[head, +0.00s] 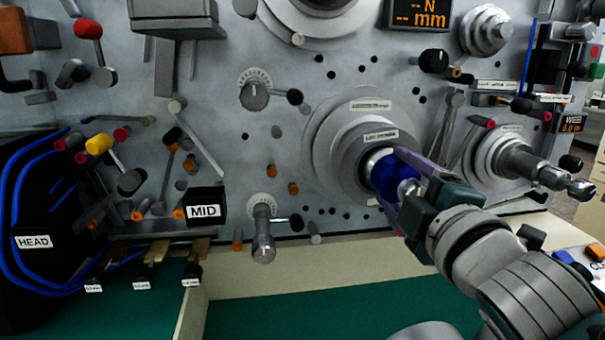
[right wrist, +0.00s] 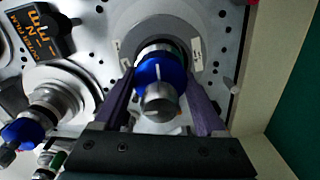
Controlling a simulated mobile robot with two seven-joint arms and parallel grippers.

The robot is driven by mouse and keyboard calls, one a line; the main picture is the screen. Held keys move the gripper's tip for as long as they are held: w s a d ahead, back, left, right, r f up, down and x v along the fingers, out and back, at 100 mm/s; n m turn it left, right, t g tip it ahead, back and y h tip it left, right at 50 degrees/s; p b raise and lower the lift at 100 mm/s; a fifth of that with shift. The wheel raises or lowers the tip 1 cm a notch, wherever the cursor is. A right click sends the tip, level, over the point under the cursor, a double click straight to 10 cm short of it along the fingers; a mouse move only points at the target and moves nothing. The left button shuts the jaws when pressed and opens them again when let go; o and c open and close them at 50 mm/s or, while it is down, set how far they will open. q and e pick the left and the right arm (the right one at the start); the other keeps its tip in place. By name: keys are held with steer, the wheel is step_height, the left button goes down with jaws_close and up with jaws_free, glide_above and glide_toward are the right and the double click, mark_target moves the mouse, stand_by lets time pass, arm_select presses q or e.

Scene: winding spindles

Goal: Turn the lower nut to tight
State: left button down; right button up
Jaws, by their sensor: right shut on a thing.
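The lower nut (head: 397,183) is blue and sits on the spindle in front of the grey stepped hub (head: 345,150), right of centre in the head view. My right gripper (head: 388,176) reaches it from the lower right, its purple fingers on either side, shut on the nut. In the right wrist view the nut (right wrist: 170,68) shows between the fingers (right wrist: 160,76), with the metal shaft end (right wrist: 160,103) in front of it. A pale mark shows on the nut's face. The finger contact points are partly hidden. My left gripper is not in view.
A second spindle with a blue nut (right wrist: 22,131) shows in the right wrist view. A bare metal spindle (head: 535,167) stands right of my right gripper. Levers and knobs, such as the dial knob (head: 254,96), stick out from the panel. The green surface (head: 310,310) below is clear.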

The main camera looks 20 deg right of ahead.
steer(key=m, duration=0.4)
steer(key=shift+r+p, duration=0.15)
steer(key=shift+p, duration=0.25)
steer(key=shift+m, duration=0.9)
steer(key=o, duration=1.3)
steer(key=shift+s, duration=0.3)
steer(key=shift+b+v, duration=0.5)
steer(key=shift+v, duration=4.2)
